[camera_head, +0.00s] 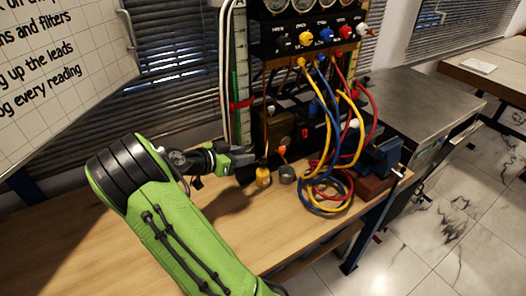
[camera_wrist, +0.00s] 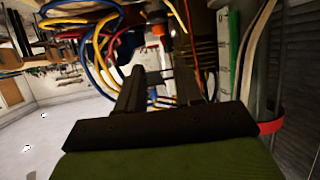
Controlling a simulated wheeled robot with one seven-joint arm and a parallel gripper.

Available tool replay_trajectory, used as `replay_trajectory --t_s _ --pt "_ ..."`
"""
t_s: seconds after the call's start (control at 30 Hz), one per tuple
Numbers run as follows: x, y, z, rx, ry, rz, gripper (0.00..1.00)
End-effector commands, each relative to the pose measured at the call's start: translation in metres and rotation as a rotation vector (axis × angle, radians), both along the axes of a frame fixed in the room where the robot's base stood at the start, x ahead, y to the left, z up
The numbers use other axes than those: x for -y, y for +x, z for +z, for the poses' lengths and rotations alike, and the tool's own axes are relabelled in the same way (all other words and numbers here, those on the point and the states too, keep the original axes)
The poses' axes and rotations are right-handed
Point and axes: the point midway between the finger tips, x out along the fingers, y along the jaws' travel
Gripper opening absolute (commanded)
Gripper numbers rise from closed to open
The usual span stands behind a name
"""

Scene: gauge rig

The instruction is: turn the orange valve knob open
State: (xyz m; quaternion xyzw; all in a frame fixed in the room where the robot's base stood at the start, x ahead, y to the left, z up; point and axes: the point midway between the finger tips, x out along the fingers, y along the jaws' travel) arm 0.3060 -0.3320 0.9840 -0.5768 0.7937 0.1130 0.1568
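The orange valve knob (camera_head: 282,150) is small in the head view, low at the front of the gauge rig, just right of my gripper (camera_head: 245,161). In the wrist view an orange part (camera_wrist: 158,30), which looks like the same knob, lies beyond the fingertips. My gripper (camera_wrist: 161,78) shows two dark fingers standing apart there, with no object clearly held between them. It is at the left side of the rig, above the bench, and appears apart from the knob. The knob's turn position is too small to tell.
The gauge panel (camera_head: 312,37) carries several coloured knobs. Yellow, blue and red hoses (camera_head: 325,195) hang and coil right of the orange knob. A yellow-capped bottle (camera_head: 263,177) and a small grey cup (camera_head: 287,174) stand in front. A blue vise (camera_head: 383,158) is at right. The bench's left part is clear.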

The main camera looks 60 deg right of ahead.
Motion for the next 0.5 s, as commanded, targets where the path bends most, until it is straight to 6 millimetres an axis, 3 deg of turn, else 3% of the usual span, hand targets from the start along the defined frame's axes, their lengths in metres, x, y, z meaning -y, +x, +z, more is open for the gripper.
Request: replay_trajectory --t_s 0.17,0.5 --pt "0.025 -0.01 -0.012 -0.002 0.001 -0.007 0.36" --pt "0.1 -0.035 -0.045 -0.002 0.003 -0.006 0.36"
